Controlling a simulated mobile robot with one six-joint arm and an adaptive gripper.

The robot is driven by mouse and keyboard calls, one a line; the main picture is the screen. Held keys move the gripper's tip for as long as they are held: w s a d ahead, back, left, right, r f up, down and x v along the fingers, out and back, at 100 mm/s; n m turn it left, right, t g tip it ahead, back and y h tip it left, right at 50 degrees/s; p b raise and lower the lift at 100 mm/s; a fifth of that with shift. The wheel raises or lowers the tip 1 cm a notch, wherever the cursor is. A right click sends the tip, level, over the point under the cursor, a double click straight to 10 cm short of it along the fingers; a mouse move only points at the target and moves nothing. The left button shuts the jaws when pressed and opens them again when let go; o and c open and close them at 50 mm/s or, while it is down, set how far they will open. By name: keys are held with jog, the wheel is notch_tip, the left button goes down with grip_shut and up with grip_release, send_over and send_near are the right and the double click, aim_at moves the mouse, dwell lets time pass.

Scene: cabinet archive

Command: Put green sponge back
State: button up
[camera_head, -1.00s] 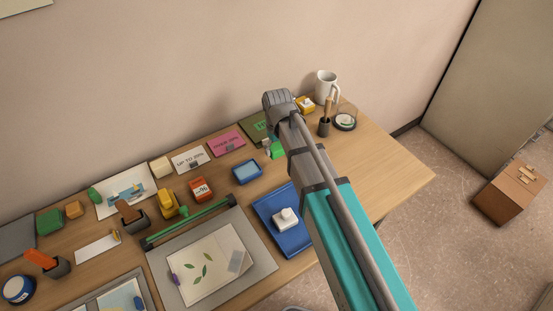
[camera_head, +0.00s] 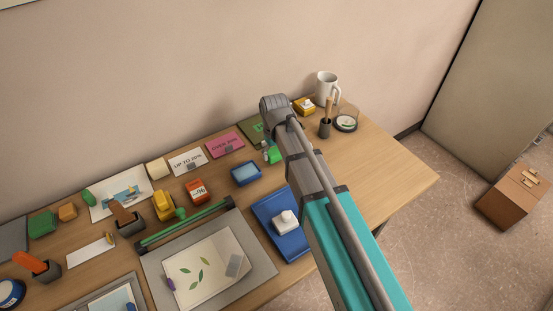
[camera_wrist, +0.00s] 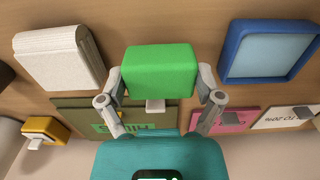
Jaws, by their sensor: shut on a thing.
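The green sponge (camera_wrist: 160,70) is a bright green block in the middle of the wrist view. My gripper (camera_wrist: 160,88) is shut on it, with one finger at each side. In the head view a part of the green sponge (camera_head: 273,155) shows just left of my arm, over the back of the desk. My fingers are mostly hidden there by the arm. A green card (camera_wrist: 110,103) with lettering lies behind the sponge in the wrist view. I cannot tell how high the sponge is above the desk.
A blue tray (camera_wrist: 228,65) and a pale ridged block (camera_wrist: 58,57) flank the sponge. A pink card (camera_head: 225,145) and a white card (camera_head: 188,161) stand along the back. The right desk end is clear.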

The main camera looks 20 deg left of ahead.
aim_at(275, 151)
jog(key=shift+f+b, duration=0.45)
jog(key=shift+f, duration=0.4)
jog(key=shift+f, duration=0.15)
jog(key=o, duration=0.8)
jog(key=shift+c, duration=0.2)
jog(key=shift+r, duration=0.2)
notch_tip(275, 151, up, 12)
jog(key=p, duration=1.2)
